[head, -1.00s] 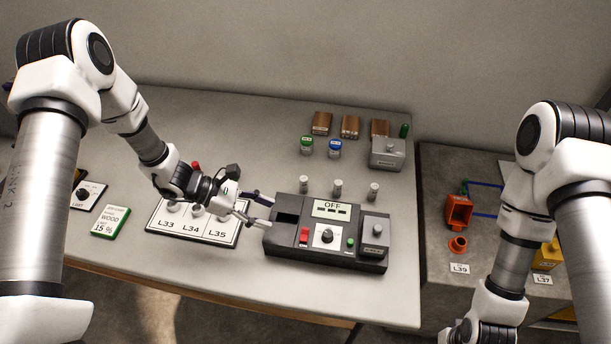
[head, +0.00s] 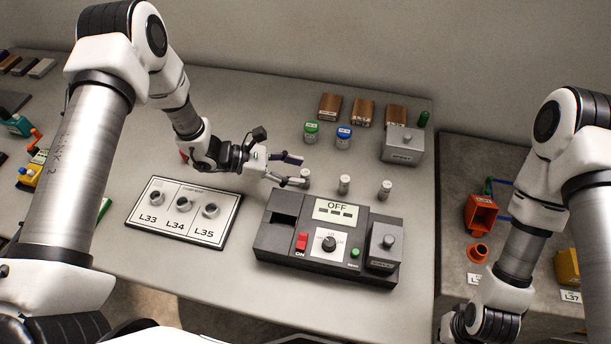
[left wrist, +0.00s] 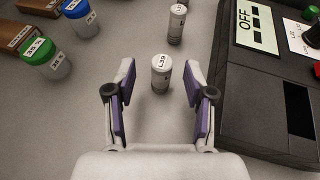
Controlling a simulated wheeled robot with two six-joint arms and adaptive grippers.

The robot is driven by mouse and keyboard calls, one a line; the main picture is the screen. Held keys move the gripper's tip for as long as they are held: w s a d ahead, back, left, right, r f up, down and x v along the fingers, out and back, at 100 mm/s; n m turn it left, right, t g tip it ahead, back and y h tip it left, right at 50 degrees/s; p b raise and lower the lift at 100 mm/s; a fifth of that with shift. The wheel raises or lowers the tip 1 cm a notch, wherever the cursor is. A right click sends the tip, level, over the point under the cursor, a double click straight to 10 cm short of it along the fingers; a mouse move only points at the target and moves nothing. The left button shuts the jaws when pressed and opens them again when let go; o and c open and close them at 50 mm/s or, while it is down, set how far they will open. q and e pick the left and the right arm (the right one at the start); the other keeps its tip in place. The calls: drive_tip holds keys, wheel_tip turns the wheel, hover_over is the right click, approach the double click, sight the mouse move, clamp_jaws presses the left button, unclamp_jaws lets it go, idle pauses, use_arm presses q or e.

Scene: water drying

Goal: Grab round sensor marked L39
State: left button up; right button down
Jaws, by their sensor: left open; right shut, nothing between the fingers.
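The round sensor marked L39 (left wrist: 161,76) is a small grey-white cylinder standing upright, with its label on top in the left wrist view. In the head view it is the leftmost of three small cylinders (head: 305,177) behind the black device. My left gripper (head: 298,171) is open, with its fingertips just at the sensor. In the left wrist view the sensor stands between the open fingertips (left wrist: 159,72), with gaps on both sides. My right gripper is out of view; only my right arm shows.
The black device (head: 280,243) reads OFF, close to the gripper. Two more cylinders (head: 344,184) (head: 385,190) stand to the right. Green- and blue-lidded jars (head: 311,132) (head: 344,138) are behind.

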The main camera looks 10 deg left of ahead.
sight(305, 172)
use_arm(q)
drive_tip(key=x, duration=0.3)
drive_tip(key=shift+s+d, duration=0.1)
clamp_jaws()
